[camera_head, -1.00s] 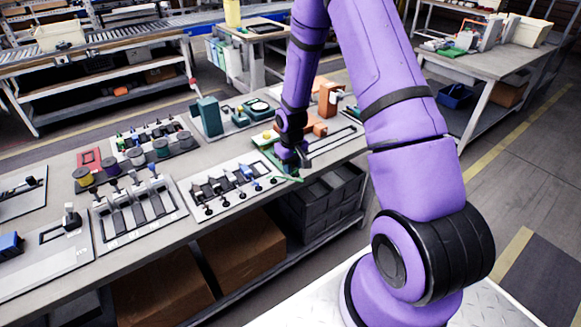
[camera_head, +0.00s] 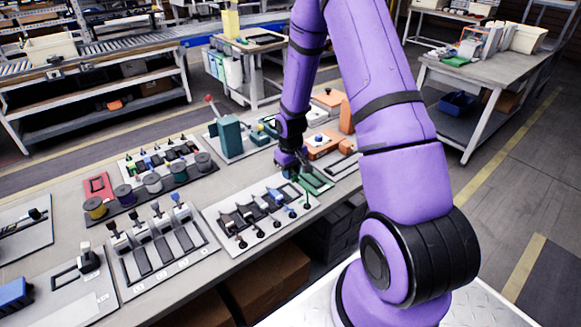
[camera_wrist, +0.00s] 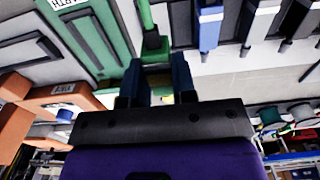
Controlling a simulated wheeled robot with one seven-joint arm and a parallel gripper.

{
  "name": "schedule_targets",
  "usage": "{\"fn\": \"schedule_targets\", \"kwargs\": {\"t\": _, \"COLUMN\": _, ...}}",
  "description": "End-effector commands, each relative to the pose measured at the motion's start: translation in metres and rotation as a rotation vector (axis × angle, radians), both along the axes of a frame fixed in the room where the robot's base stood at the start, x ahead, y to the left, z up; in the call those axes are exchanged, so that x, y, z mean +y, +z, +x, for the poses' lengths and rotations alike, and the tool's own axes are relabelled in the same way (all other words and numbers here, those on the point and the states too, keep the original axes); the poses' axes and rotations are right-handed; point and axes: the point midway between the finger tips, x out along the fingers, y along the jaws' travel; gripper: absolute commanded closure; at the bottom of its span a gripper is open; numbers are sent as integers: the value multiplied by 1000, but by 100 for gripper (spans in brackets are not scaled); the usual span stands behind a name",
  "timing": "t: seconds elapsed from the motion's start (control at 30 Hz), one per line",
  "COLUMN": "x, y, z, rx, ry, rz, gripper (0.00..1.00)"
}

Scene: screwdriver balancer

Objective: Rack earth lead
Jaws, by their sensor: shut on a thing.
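My gripper (camera_head: 300,172) is over the bench, at the back right corner of a pale rack board (camera_head: 262,238). In the wrist view my gripper (camera_wrist: 157,75) is shut on a green lead (camera_wrist: 151,42), which points up the picture between the two dark fingers. The board carries several dark holders, with black leads and a blue lead (camera_wrist: 209,28) in a row. The lead's far end is cut off by the wrist view's top edge. In the head view my wrist partly hides the held lead.
A green plate (camera_wrist: 100,30) with a label lies beside the held lead. Orange blocks (camera_head: 322,147) stand just behind my gripper. A teal press (camera_head: 229,135) and several spools (camera_head: 152,183) stand to the left. Another slotted board (camera_head: 163,245) is at front left.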

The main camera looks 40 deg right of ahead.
Motion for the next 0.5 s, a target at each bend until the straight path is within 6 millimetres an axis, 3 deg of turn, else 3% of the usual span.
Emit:
{"fn": "schedule_targets", "kwargs": {"t": 0.23, "x": 0, "y": -30, "z": -1, "rx": 2, "ry": 2, "rz": 0, "gripper": 96}}
{"fn": "schedule_targets", "kwargs": {"t": 0.5, "x": 0, "y": -48, "z": 0, "rx": 0, "ry": 0, "rz": 0, "gripper": 96}}
